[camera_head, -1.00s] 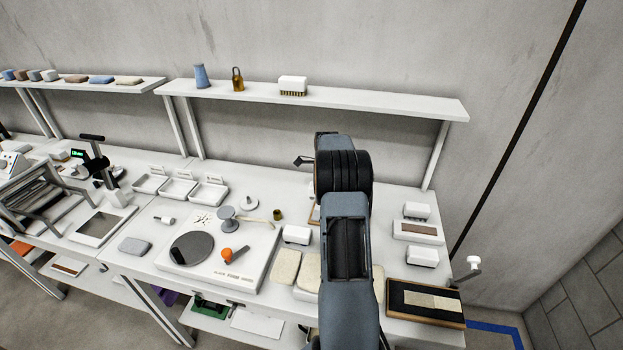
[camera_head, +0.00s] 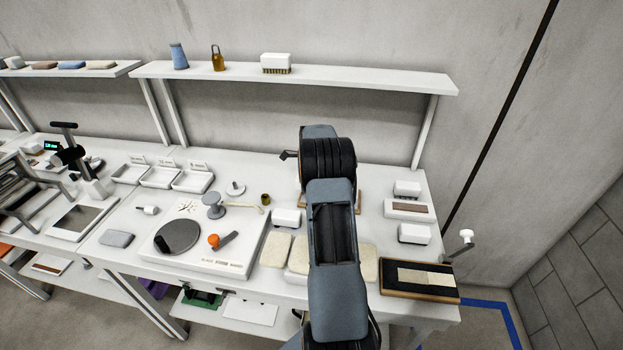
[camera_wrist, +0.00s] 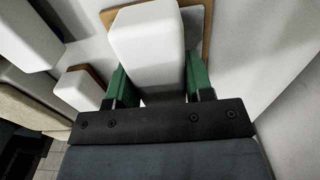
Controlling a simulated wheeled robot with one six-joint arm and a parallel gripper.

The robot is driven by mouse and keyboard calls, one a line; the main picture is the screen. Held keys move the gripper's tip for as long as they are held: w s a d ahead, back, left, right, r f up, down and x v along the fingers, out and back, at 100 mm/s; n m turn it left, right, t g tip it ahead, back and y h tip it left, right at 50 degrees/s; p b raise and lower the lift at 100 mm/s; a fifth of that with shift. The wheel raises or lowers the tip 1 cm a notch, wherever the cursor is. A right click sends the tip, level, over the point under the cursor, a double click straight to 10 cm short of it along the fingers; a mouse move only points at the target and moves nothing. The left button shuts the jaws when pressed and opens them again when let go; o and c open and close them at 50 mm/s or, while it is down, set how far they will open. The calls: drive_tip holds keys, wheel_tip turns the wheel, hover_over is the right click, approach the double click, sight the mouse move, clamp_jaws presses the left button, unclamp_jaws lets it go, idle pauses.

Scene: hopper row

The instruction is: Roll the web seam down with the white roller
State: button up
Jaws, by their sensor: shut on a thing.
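My gripper (camera_wrist: 157,88), with green fingers, is shut on a white block-like piece (camera_wrist: 147,45) in the wrist view. A tan board (camera_wrist: 208,22) shows behind the piece; whether they touch I cannot tell. In the head view my arm hides the gripper and this piece. I cannot tell whether it is the white roller. A wood-edged board (camera_head: 393,291) with a black pad and cream strips lies at the bench's front right corner; I cannot tell whether it bears the web seam. A small white cylinder (camera_head: 466,237) stands on a grey arm at the bench's right edge.
White blocks (camera_head: 286,218) stand left of my arm and at right (camera_head: 414,234). Cream pads (camera_head: 276,249) lie in front. A white plate (camera_head: 215,259) with a dark disc is further left. A shelf (camera_head: 300,80) crosses the back, with a wall behind.

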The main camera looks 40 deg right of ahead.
drive_tip(key=s+d, duration=0.3)
drive_tip(key=s, duration=0.1)
drive_tip(key=s+d, duration=0.3)
drive_tip(key=s, duration=0.1)
drive_tip(key=s+d, duration=0.3)
drive_tip(key=s, duration=0.1)
drive_tip(key=shift+s+d+r, duration=0.1)
drive_tip(key=shift+d+r, duration=0.05)
drive_tip(key=shift+d, duration=0.25)
idle(0.4)
drive_tip(key=shift+f+b, duration=0.3)
drive_tip(key=shift+b, duration=0.1)
drive_tip(key=shift+f+b, duration=0.3)
drive_tip(key=shift+f, duration=0.2)
drive_tip(key=shift+a+f, duration=0.1)
idle(0.5)
drive_tip(key=shift+w+a, duration=0.7)
drive_tip(key=shift+w, duration=0.2)
drive_tip(key=shift+w+a, duration=0.7)
drive_tip(key=shift+w, duration=0.15)
drive_tip(key=shift+w+a, duration=0.1)
drive_tip(key=shift+w, duration=0.05)
drive_tip(key=shift+w+a, duration=0.65)
drive_tip(key=shift+w, duration=0.2)
drive_tip(key=shift+w+a, duration=0.65)
drive_tip(key=shift+w, duration=0.15)
